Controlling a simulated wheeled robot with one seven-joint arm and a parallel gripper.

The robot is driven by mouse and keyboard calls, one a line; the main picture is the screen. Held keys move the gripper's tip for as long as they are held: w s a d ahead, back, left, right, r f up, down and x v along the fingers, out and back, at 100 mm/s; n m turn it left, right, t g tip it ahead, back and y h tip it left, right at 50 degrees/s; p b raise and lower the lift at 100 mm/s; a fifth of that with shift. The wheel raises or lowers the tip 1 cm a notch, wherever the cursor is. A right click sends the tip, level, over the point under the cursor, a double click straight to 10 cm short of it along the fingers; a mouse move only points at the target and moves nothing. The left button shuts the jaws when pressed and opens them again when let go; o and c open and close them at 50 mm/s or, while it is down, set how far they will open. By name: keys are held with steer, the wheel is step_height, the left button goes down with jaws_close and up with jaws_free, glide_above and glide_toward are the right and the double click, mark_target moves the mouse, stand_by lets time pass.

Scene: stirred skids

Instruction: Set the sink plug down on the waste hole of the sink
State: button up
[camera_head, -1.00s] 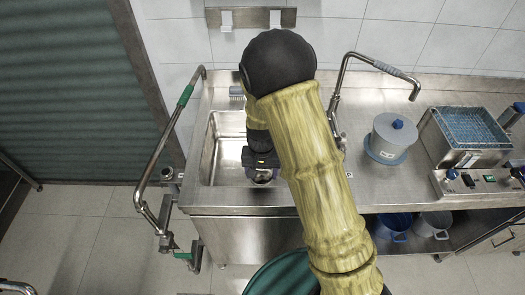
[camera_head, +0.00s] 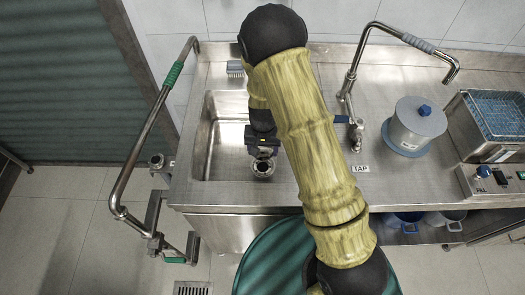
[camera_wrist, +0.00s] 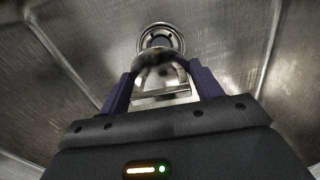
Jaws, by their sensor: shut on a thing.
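The steel sink (camera_head: 203,140) is at the left of the counter in the head view. Its waste hole (camera_head: 263,169) is a round metal ring in the sink floor; the ring (camera_wrist: 160,36) also shows at the top of the wrist view. My gripper (camera_head: 262,150) reaches down into the sink beside the hole in the head view. In the wrist view its purple fingers (camera_wrist: 160,68) are shut on the sink plug (camera_wrist: 155,76), a shiny metal piece with a dark rounded edge. The plug overlaps the near side of the ring; I cannot tell whether they touch.
A tall tap (camera_head: 354,75) stands right of the sink, with a grey lidded pot (camera_head: 417,122) beyond it. A steel rail with green grips (camera_head: 150,130) runs along the left. A blue basket (camera_head: 500,112) is at far right. The sink's left part is clear.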

steer(key=shift+w+f, duration=0.2)
steer(key=shift+f, duration=0.4)
steer(key=shift+w+f, duration=0.15)
steer(key=shift+f, duration=0.4)
steer(key=shift+r, duration=0.1)
steer(key=shift+s, duration=0.1)
steer(key=shift+b, duration=0.35)
steer(key=shift+f, duration=0.3)
steer(key=shift+f+b, duration=2.1)
steer(key=shift+f, duration=0.25)
